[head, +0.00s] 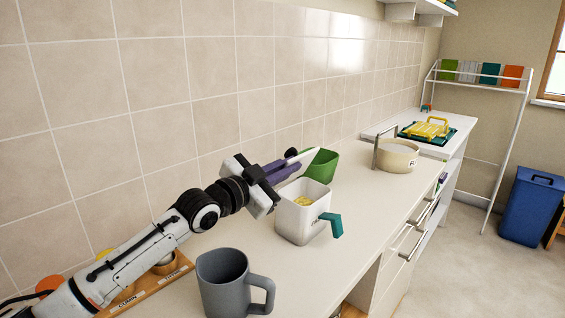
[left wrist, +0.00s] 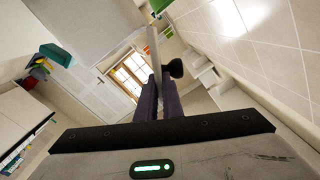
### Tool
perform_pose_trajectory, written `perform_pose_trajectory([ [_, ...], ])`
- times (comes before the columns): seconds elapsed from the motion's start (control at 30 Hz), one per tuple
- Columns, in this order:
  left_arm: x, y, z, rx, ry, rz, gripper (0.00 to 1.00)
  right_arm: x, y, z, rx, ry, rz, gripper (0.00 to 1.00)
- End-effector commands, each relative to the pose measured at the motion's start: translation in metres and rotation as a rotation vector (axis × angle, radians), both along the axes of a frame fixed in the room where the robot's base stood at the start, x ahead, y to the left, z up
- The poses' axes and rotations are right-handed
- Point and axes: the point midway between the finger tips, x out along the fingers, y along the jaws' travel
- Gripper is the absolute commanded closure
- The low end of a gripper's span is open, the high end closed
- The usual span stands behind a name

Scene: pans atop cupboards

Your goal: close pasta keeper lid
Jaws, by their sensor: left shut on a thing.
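The pasta keeper (head: 292,225) is a white open box on the counter with yellow pasta showing inside. A teal handle-like piece (head: 333,224) is at its right side. My left gripper (head: 282,168) is above and slightly left of the box's opening. Its purple fingers are shut on a thin, pale lid (head: 304,156) with a dark knob (head: 290,153). The lid is tilted and held apart from the box. In the left wrist view the lid (left wrist: 153,50) shows edge-on between the fingers (left wrist: 158,98), with the black knob (left wrist: 174,68) beside it. My right gripper is not in view.
A grey mug (head: 225,285) stands in front of the box. A green container (head: 323,164) is behind it. A cream pot (head: 398,157) stands further right. A wooden rack with labelled jars (head: 150,285) lies under my left arm. The tiled wall (head: 160,85) runs close behind.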

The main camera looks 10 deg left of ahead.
Motion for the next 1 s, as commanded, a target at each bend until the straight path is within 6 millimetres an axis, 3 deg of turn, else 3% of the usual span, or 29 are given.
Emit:
perform_pose_trajectory([
  [0.4,-0.009,-0.015,-0.002,0.185,-0.127,-0.001,1.00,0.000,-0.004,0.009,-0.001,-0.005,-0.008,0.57],
  [1.0,-0.010,-0.015,-0.003,0.197,-0.136,-0.001,1.00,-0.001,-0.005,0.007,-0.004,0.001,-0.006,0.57],
])
